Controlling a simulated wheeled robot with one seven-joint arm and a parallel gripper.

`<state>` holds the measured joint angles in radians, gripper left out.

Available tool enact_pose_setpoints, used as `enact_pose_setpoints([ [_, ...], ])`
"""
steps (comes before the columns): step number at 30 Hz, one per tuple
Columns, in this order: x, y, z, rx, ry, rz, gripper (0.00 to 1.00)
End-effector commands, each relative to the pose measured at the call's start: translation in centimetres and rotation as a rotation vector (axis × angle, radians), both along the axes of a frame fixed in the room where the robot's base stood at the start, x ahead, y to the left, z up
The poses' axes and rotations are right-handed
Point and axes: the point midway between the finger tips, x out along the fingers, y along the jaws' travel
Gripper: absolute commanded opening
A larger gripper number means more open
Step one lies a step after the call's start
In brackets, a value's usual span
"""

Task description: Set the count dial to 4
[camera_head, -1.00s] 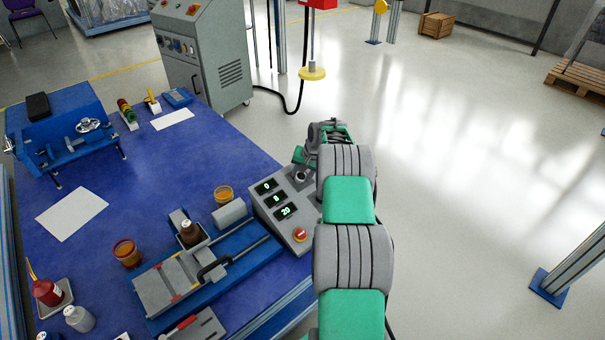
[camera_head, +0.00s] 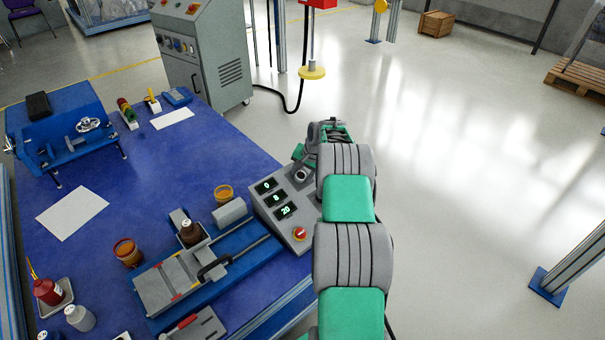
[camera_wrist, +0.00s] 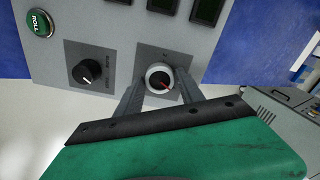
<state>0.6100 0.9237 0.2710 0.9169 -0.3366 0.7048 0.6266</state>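The count dial (camera_wrist: 159,78) is a round knob with a pale rim and a red pointer mark, on a dark square plate of the grey control panel (camera_head: 264,206). In the wrist view its red mark points toward the lower right. My gripper (camera_wrist: 160,86) has one finger on each side of the dial, with a small gap seeming to show; contact is not clear. In the head view my arm hides most of the gripper. The panel's three displays read 0, what looks like 8, and 20, from top to bottom.
A black knob (camera_wrist: 86,71) and a green ROLL button (camera_wrist: 40,23) sit left of the dial. The panel stands at the right edge of the blue table (camera_head: 165,190), beside a blue fixture (camera_head: 255,262) with a brown bottle (camera_head: 190,233). Open floor lies to the right.

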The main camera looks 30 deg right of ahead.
Motion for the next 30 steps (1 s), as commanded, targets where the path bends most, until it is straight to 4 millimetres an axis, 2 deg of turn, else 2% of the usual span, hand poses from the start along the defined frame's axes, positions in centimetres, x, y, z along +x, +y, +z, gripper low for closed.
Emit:
enact_pose_setpoints([
  [1, 0.0, 0.0, 0.0, 0.000, 0.000, 0.000, 0.50],
  [5, 0.0, 0.0, 0.0, 0.000, 0.000, 0.000, 0.60],
  [14, -0.1, -0.1, 0.4, -0.001, -0.001, 0.000, 0.61],
  [24, -2.4, -0.4, 6.2, -0.002, -0.001, -0.001, 0.61],
  [30, -3.0, -0.3, 7.2, 0.001, 0.001, 0.000, 0.61],
])
